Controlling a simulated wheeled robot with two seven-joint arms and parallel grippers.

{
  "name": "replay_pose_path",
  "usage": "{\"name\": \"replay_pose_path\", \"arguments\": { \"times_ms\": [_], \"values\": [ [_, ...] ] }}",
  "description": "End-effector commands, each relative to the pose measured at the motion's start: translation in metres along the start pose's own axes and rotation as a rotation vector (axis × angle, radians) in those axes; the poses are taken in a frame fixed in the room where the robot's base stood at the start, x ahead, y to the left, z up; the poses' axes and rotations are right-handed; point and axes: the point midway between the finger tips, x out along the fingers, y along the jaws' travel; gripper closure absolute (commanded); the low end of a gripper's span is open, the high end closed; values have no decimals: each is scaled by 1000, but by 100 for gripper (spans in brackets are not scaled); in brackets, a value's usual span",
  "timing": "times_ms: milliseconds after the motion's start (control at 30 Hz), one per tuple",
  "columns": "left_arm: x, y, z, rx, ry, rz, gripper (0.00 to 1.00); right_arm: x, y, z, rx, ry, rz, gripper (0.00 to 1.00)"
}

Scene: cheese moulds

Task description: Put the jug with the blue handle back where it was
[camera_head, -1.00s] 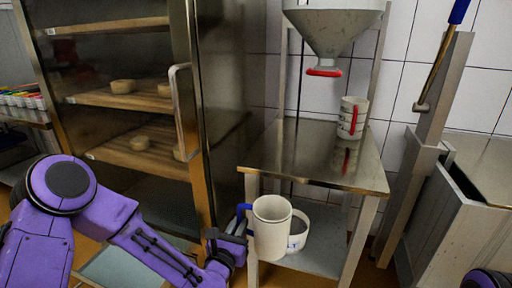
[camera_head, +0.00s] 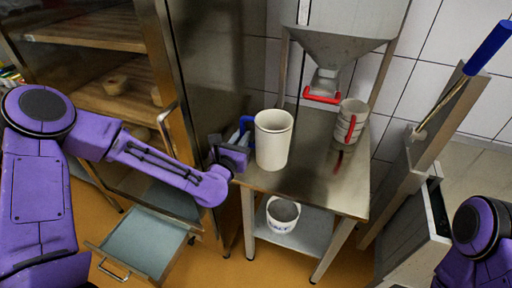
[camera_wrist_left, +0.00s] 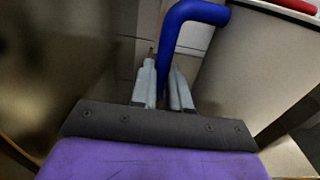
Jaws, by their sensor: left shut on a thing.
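The white jug (camera_head: 273,140) with the blue handle (camera_head: 246,124) is upright at the left front part of the steel table's top (camera_head: 312,178). I cannot tell whether its base touches the top. My left gripper (camera_head: 240,143) is shut on the blue handle, to the left of the jug. In the left wrist view the two fingers (camera_wrist_left: 163,88) lie on either side of the blue handle (camera_wrist_left: 188,16), and the jug's wall (camera_wrist_left: 262,65) fills the right. My right gripper is out of view.
A jug with a red handle (camera_head: 350,121) stands at the table's back right, beside a steel funnel with a red-handled valve (camera_head: 322,95). A white bucket (camera_head: 282,215) stands on the lower shelf. A tall cabinet (camera_head: 205,75) is at left. The table's right front is clear.

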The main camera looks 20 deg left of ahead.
Motion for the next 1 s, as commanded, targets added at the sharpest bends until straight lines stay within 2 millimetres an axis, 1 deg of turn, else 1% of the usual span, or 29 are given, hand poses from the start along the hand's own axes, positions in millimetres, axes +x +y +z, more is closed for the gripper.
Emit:
{"name": "replay_pose_path", "arguments": {
  "times_ms": [33,100,200,367,400,500,600,833,967,1000],
  "values": [
    [14,-1,-4,5,2,0,100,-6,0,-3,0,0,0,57],
    [28,-1,-25,3,4,-1,100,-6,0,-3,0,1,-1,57],
    [44,-2,-44,2,2,-2,100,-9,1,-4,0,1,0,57],
    [59,-2,-60,0,1,-3,100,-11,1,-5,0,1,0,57],
    [63,-3,-66,0,2,-4,100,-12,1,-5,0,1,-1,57],
    [62,-3,-85,0,3,-4,100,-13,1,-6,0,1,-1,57],
    [62,-3,-94,-2,0,-4,100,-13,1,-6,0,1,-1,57],
    [62,-3,-95,-3,-1,-3,100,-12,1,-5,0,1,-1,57],
    [62,-3,-99,-2,-1,-3,100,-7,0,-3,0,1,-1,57],
    [62,-3,-98,-2,0,-4,74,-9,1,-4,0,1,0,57]
  ]
}}
